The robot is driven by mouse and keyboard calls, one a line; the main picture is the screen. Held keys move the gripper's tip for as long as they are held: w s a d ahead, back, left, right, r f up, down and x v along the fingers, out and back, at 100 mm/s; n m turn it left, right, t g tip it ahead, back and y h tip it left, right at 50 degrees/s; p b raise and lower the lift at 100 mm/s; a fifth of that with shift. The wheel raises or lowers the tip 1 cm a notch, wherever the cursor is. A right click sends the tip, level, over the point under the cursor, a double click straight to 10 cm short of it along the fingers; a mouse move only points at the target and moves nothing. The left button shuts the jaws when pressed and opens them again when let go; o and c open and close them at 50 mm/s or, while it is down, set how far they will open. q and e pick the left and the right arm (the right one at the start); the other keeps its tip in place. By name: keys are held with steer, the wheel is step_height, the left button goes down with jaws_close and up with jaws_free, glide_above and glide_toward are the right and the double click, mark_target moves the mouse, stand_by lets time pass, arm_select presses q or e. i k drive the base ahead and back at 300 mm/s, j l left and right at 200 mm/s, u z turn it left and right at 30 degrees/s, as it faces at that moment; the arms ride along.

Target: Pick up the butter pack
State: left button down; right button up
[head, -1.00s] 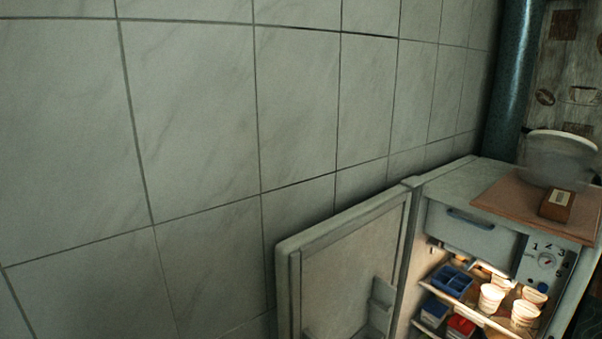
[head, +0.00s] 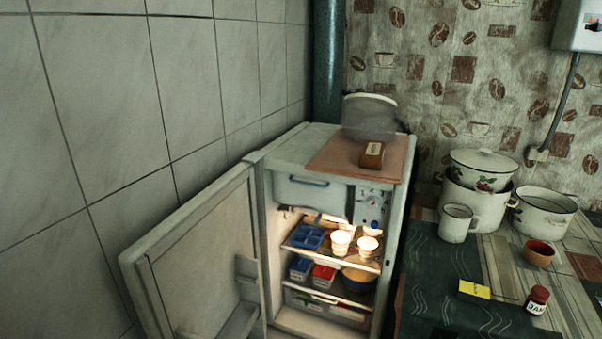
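A small yellow pack (head: 474,290) with a dark mark lies on the dark cloth of the table at the lower right in the head view. It may be the butter pack; its label is too small to read. A blue pack (head: 301,268) and a red pack (head: 323,276) stand on a shelf inside the open fridge (head: 282,214). A brown block with a pale label (head: 372,155) lies on the board on top of the fridge. Neither of my grippers is in view.
The fridge door (head: 205,262) stands wide open to the left. White cups (head: 341,242) and a blue tray (head: 307,237) are on the upper shelf. Enamel pots (head: 472,207), a mug (head: 457,222), a small red-brown bowl (head: 539,253) and a jam jar (head: 537,299) stand on the table (head: 437,270).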

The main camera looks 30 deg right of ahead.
mark_target(475, 292)
steer(key=z, duration=2.1)
